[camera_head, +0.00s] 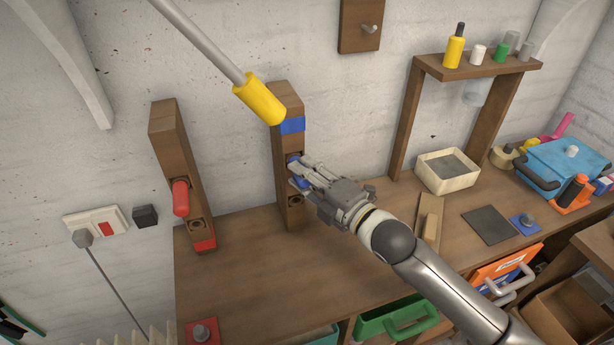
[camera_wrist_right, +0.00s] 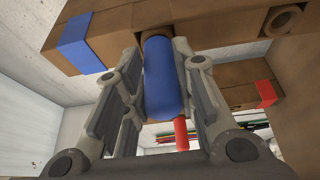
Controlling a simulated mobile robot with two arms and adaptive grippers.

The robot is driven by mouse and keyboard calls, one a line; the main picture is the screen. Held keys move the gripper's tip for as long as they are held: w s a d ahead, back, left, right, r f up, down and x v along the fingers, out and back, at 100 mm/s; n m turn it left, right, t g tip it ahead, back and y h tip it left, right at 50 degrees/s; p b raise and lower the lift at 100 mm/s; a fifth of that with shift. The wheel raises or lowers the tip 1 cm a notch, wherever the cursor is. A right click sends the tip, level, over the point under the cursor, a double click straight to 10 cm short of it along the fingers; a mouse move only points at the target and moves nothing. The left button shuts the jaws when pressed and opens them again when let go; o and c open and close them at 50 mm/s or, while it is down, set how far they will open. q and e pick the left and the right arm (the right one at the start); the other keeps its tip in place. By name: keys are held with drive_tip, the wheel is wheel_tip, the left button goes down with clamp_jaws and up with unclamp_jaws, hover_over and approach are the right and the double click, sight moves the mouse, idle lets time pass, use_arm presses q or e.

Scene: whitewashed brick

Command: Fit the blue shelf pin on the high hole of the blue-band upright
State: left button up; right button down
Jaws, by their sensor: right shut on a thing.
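The blue-band upright (camera_head: 289,215) stands at the wall, with its blue band (camera_head: 292,125) near the top. The band is at the left in the wrist view (camera_wrist_right: 86,44). My right gripper (camera_head: 297,170) is shut on the blue shelf pin (camera_wrist_right: 163,80), in front of the upright's upper hole area. The pin points at the upright, its far end at the face; I cannot tell whether it is inside the high hole, which is hidden. The lower hole (camera_wrist_right: 283,19) is empty. My left gripper is not in view.
A red-band upright (camera_head: 176,143) with a red pin (camera_head: 181,198) stands to the left. A grey rod with a yellow end (camera_head: 259,99) hangs in front of the blue-band upright's top.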

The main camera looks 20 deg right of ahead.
drive_tip(key=shift+w, duration=0.15)
drive_tip(key=c, duration=1.1)
unclamp_jaws()
drive_tip(key=v, duration=1.2)
